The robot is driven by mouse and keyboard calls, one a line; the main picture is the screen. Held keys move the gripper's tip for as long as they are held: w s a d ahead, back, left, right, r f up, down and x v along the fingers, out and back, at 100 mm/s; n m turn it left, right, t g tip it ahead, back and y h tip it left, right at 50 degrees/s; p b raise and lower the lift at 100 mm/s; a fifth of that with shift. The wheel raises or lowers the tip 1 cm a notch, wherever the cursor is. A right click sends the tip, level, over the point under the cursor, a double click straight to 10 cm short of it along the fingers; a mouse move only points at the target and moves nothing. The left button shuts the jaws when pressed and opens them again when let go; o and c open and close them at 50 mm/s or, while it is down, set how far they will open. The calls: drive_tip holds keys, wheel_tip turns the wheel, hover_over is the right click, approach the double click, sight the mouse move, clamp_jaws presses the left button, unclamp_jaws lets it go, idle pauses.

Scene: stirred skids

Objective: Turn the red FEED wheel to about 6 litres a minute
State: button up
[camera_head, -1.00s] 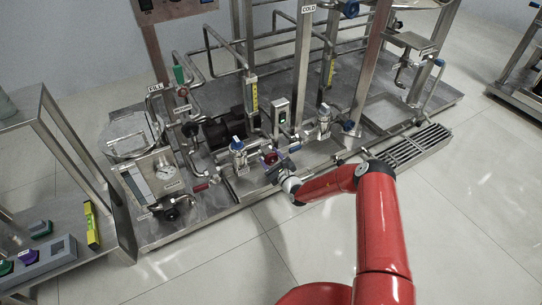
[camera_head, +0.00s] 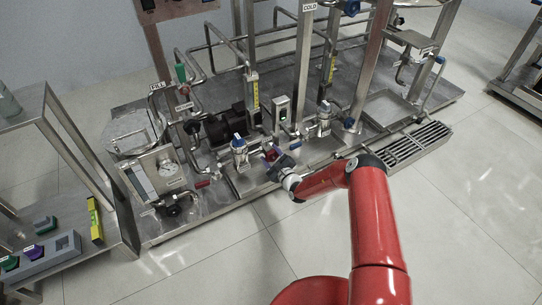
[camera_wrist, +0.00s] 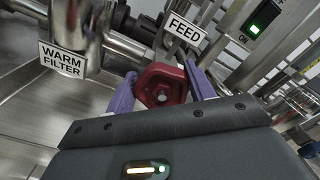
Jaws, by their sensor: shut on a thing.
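The red FEED wheel (camera_wrist: 162,88) sits between the two purple fingers of my gripper (camera_wrist: 161,92) in the wrist view, with the fingers against its opposite sides. A white FEED label (camera_wrist: 185,30) stands just above it. In the head view the wheel (camera_head: 271,154) is small, and my gripper (camera_head: 274,160) reaches it from the front right. The gripper is shut on the wheel. A flow reading cannot be made out in either view.
A WARM FILTER label (camera_wrist: 62,59) hangs on a steel housing left of the wheel. A lit green switch box (camera_wrist: 264,17) is at upper right. Steel pipes and blue-topped valves (camera_head: 238,142) crowd the skid around my gripper. The floor in front is clear.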

drive_tip(key=o, duration=1)
drive_tip(key=shift+c, duration=0.2)
drive_tip(key=shift+d, duration=0.1)
drive_tip(key=p+v, duration=0.1)
drive_tip(key=v, duration=0.6)
drive_tip(key=shift+s+d, duration=0.2)
drive_tip(key=shift+s, duration=0.15)
